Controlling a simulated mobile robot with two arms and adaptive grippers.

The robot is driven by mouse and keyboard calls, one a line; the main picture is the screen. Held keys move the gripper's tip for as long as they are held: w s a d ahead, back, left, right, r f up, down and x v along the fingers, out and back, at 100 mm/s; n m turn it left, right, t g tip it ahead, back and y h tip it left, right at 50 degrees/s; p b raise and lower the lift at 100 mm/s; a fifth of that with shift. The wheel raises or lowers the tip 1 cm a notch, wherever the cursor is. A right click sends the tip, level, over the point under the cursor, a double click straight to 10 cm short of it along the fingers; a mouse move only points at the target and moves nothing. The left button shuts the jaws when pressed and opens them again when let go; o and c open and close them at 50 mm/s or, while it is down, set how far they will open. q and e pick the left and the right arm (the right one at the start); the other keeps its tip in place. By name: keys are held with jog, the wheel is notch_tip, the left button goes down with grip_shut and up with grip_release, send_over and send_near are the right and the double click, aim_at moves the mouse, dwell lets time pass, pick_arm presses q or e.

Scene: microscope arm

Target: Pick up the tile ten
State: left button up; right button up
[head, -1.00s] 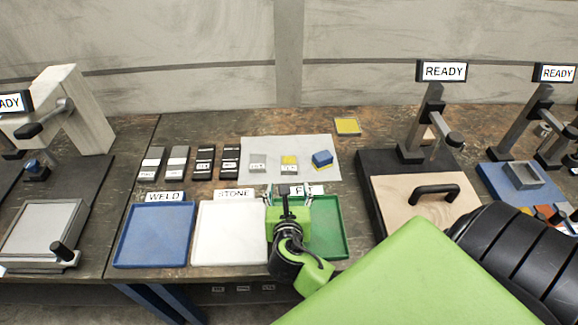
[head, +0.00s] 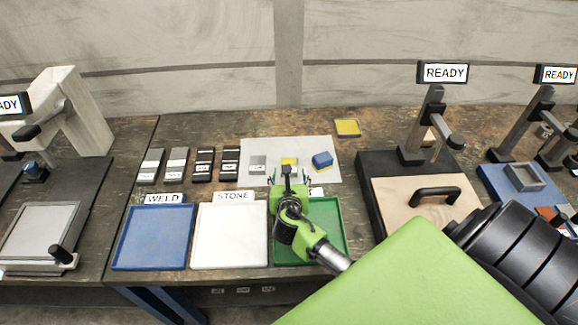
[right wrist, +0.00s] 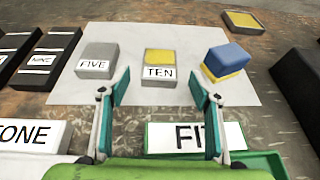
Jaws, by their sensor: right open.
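The tile ten (right wrist: 159,68) is a small block with a yellow top and a white front label reading TEN. It lies on the white sheet (right wrist: 135,35), between the grey tile five (right wrist: 97,60) and a blue-and-yellow block (right wrist: 227,64). In the head view the tile ten (head: 289,161) shows just beyond my right gripper (head: 288,180). In the right wrist view my right gripper (right wrist: 158,105) is open and empty, its fingers on either side of the near approach to the tile, short of it and not touching. My left gripper is out of view.
Blue (head: 119,240), white (head: 196,240) and green (head: 343,235) trays stand along the front edge, with label signs behind. Several dark and grey tiles (head: 203,164) lie left of the sheet. A wooden board with a black handle (head: 385,205) stands right. A yellow tile (head: 347,127) lies behind.

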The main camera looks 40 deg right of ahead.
jog(key=shift+x, duration=1.25)
jog(key=c, duration=1.4)
grip_shut()
jog(key=shift+r, duration=0.1)
